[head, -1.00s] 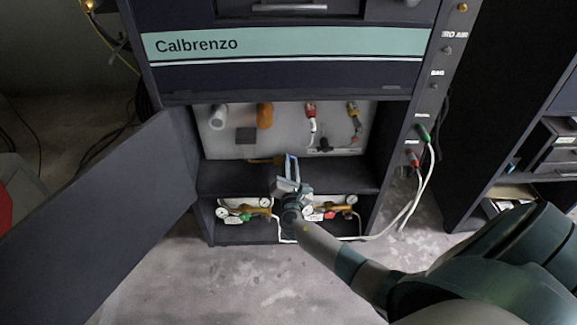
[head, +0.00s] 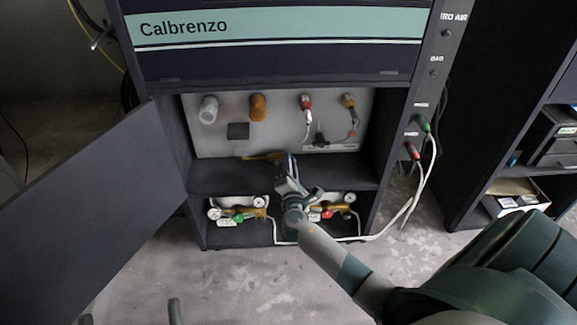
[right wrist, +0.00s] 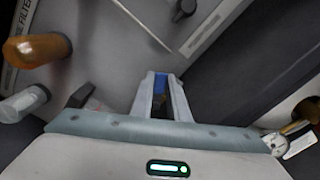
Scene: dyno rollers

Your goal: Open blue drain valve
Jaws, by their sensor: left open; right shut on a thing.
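The blue valve handle (right wrist: 160,83) shows between the two fingers of my right gripper (right wrist: 160,97) in the right wrist view. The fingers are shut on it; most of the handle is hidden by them. In the head view my right gripper (head: 285,168) is inside the open cabinet, at the shelf, beside a short brass fitting (head: 262,157). The blue handle cannot be made out there. My left gripper (head: 130,317) shows only as two grey tips at the bottom left edge, wide apart and empty, well away from the cabinet.
The cabinet door (head: 95,195) stands open to the left. A clear filter (head: 208,110), an orange filter (head: 258,107) and red and yellow fittings are on the back panel. Gauges and valves (head: 238,213) sit in the lower bay. White hoses (head: 428,175) hang at right.

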